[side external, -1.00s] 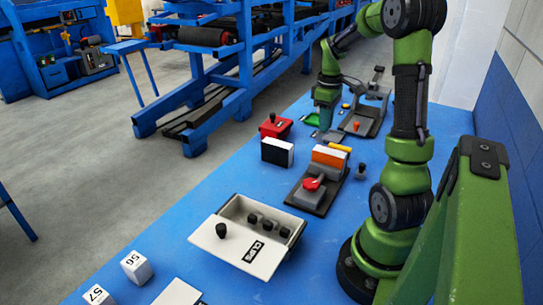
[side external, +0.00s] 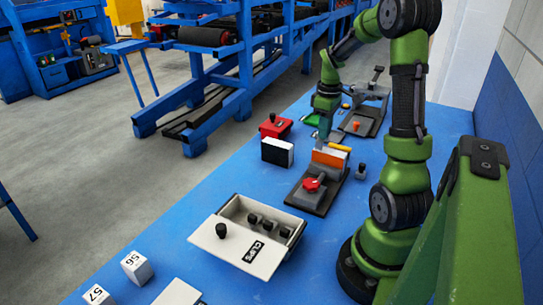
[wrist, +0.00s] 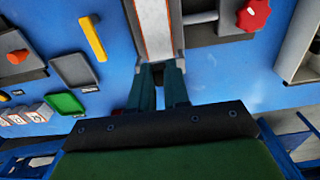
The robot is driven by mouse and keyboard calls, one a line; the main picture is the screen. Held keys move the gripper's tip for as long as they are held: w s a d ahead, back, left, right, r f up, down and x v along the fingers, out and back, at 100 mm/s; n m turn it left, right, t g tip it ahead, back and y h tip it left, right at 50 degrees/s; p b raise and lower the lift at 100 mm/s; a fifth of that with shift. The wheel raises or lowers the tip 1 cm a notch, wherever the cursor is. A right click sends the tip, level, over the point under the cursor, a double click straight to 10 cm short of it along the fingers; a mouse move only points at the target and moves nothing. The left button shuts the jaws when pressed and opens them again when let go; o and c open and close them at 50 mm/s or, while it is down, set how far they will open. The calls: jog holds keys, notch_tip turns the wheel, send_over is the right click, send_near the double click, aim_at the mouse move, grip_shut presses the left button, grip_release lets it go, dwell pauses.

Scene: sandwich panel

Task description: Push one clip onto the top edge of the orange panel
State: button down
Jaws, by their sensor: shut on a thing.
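The orange panel (side external: 331,157) stands upright in a grey clamp fixture (side external: 312,196) with a red knob. In the wrist view the panel (wrist: 155,28) is seen from above as a pale core between two orange faces. My gripper (side external: 322,141) points down at the panel's far end. In the wrist view my gripper (wrist: 161,68) has its dark fingertips close together at the panel's near end. I cannot tell whether that piece touches the panel's top edge.
A yellow bar (side external: 340,147) lies beside the panel. A black-and-white block (side external: 277,152) and a red box (side external: 275,127) stand to the left. A green tray (wrist: 65,103) and grey tray (wrist: 76,69) lie near the gripper. An open white box (side external: 235,242) is nearer the camera.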

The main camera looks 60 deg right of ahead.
aim_at(329, 162)
jog(key=shift+f, duration=0.15)
jog(key=shift+f, duration=0.4)
jog(key=shift+f, duration=0.3)
dwell(0.6)
jog(key=shift+f, duration=0.35)
jog(key=shift+f, duration=0.35)
dwell(0.7)
jog(key=c, duration=0.7)
grip_release()
